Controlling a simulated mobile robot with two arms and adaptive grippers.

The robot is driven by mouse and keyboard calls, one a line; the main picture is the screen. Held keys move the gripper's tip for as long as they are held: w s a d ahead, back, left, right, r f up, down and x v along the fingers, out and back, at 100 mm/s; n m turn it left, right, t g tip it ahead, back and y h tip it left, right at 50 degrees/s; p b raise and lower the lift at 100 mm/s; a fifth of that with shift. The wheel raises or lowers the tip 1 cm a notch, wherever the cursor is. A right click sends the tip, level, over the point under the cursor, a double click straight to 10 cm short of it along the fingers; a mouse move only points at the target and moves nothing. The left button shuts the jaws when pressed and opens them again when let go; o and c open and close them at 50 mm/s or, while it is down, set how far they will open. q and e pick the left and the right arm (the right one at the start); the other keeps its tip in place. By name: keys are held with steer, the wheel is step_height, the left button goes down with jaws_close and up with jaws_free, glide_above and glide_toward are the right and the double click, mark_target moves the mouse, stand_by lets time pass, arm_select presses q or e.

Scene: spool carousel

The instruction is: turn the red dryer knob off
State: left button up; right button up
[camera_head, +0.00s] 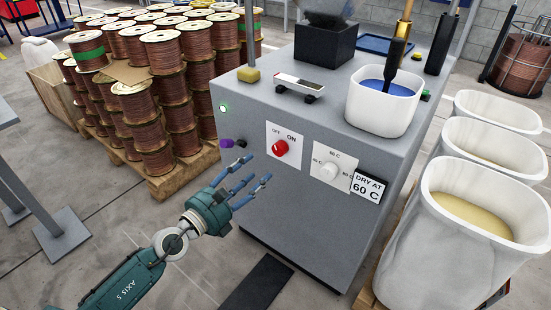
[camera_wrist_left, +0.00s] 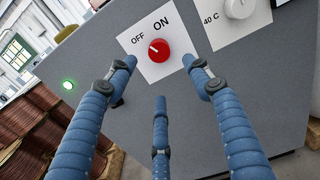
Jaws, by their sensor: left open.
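The red dryer knob (camera_head: 281,148) sits on a white plate marked OFF and ON on the front of the grey cabinet (camera_head: 262,208). In the left wrist view the red knob (camera_wrist_left: 159,50) shows beyond my fingers, and its white pointer mark is toward the upper left, near OFF. My left gripper (camera_head: 256,178) is open and empty, with its blue fingers spread in front of the cabinet, below and left of the knob. In the left wrist view the gripper (camera_wrist_left: 160,78) has the knob between and above its fingertips, apparently not touching. My right gripper is not in view.
A white temperature knob (camera_head: 330,170) and a "DRY AT 60 C" sign (camera_head: 367,188) are right of the red knob. A green light (camera_head: 224,108) glows at left. Copper spools (camera_head: 150,125) on a pallet stand left; white bins (camera_head: 450,240) stand right.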

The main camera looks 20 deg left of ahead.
mark_target(277, 152)
arm_select(q)
steer(key=x, duration=0.6)
steer(key=shift+w+r, duration=0.1)
steer(key=x, duration=0.3)
steer(key=shift+w+d, duration=0.1)
steer(key=shift+w, duration=0.2)
steer(key=shift+w+d, duration=0.2)
steer(key=shift+w, duration=0.25)
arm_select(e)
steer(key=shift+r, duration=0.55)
arm_select(q)
steer(key=c, duration=1.1)
steer(key=shift+c, duration=0.2)
